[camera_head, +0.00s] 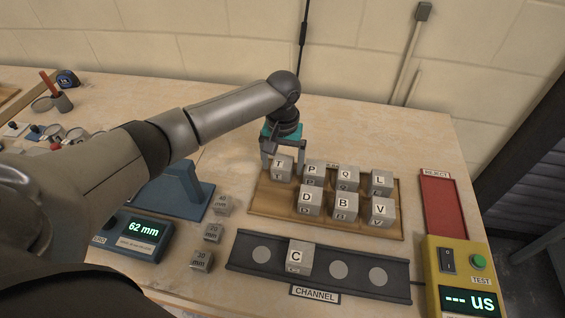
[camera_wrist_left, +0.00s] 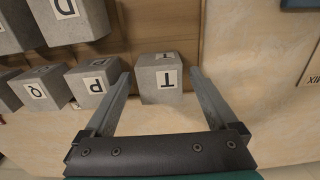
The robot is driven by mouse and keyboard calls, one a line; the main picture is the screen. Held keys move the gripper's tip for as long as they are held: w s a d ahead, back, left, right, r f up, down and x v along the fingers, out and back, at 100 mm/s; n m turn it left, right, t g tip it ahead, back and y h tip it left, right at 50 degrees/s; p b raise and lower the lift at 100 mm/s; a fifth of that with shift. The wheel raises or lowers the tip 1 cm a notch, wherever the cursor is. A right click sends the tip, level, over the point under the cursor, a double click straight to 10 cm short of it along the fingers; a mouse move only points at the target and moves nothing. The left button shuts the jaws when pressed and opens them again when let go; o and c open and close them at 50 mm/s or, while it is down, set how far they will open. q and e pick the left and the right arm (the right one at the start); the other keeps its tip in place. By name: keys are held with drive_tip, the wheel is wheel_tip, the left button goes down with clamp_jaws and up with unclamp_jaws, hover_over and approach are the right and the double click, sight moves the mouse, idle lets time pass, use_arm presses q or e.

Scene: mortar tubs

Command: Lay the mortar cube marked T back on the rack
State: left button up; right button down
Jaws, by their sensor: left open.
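The mortar cube marked T (camera_head: 281,168) is grey and sits upright on the left end of the back row of the wooden rack (camera_head: 268,208). In the left wrist view the T cube (camera_wrist_left: 160,84) lies between the fingers, with a gap to each finger. My left gripper (camera_head: 277,160) is open, with its fingers down around the T cube at the rack's back left corner. It also shows in the left wrist view (camera_wrist_left: 156,98). My right gripper is not in view.
Cubes P (camera_head: 313,172), Q, L, D, B and V share the rack; P stands close beside T. Cube C (camera_head: 298,258) sits on the dark CHANNEL strip (camera_head: 318,276). A yellow tester (camera_head: 461,270) and a red REJECT tray (camera_head: 441,205) are at right. A 62 mm gauge is at left.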

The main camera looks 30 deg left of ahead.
sight(283, 162)
use_arm(q)
wheel_tip(283, 162, up, 12)
drive_tip(key=p, duration=0.2)
